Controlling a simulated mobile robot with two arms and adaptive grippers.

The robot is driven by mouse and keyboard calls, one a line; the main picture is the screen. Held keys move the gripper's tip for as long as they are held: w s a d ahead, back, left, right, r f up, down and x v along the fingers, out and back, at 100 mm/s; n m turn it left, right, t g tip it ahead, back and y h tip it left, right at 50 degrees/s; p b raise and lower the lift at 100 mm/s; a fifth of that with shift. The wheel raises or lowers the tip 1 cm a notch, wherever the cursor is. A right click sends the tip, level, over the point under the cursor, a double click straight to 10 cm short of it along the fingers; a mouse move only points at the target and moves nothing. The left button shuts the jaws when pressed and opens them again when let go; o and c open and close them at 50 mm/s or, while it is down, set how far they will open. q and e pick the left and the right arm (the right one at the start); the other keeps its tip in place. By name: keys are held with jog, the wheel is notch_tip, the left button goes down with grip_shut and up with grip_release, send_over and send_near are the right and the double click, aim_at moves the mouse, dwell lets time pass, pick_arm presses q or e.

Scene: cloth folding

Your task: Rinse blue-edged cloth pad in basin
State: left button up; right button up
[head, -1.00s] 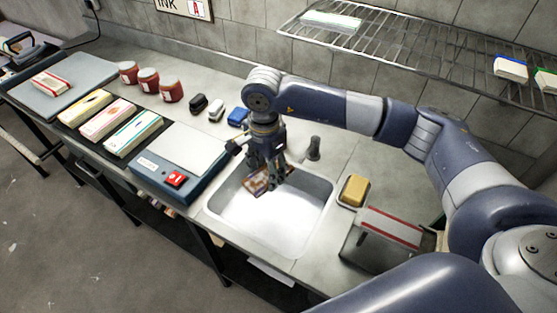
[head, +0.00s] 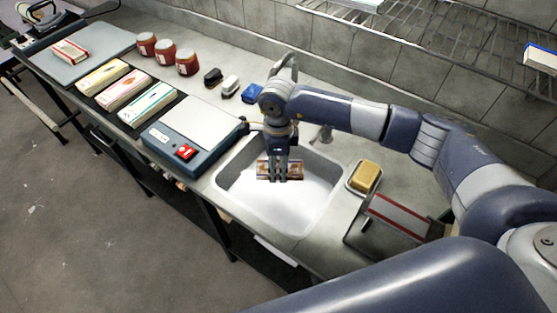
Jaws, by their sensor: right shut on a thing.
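My right gripper (head: 279,178) points straight down over the basin (head: 303,213) and is shut on a cloth pad (head: 296,168). The pad is flat and looks brown and stained; its ends stick out on both sides of the fingers. The colour of its edge is too small to tell. The pad is inside the outline of the white basin, towards the back; I cannot tell whether it touches water or the basin floor. My left gripper is not in view.
A yellow sponge (head: 366,177) in a dish and a bin with a red-striped pad (head: 399,215) stand right of the basin. A scale (head: 201,125) stands left. Red jars (head: 187,63) line the back. A wire rack (head: 440,45) hangs above, holding a blue-edged pad (head: 541,57).

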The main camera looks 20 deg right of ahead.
aim_at(278, 168)
jog(key=shift+f+b, duration=2.8)
jog(key=shift+f, duration=2.5)
jog(key=shift+r, duration=0.1)
jog(key=shift+r+p, duration=2.85)
jog(key=shift+r, duration=2.1)
jog(key=shift+r+p, duration=0.65)
jog(key=shift+r, duration=0.7)
jog(key=shift+r+p, duration=0.8)
jog(key=shift+r, duration=1.2)
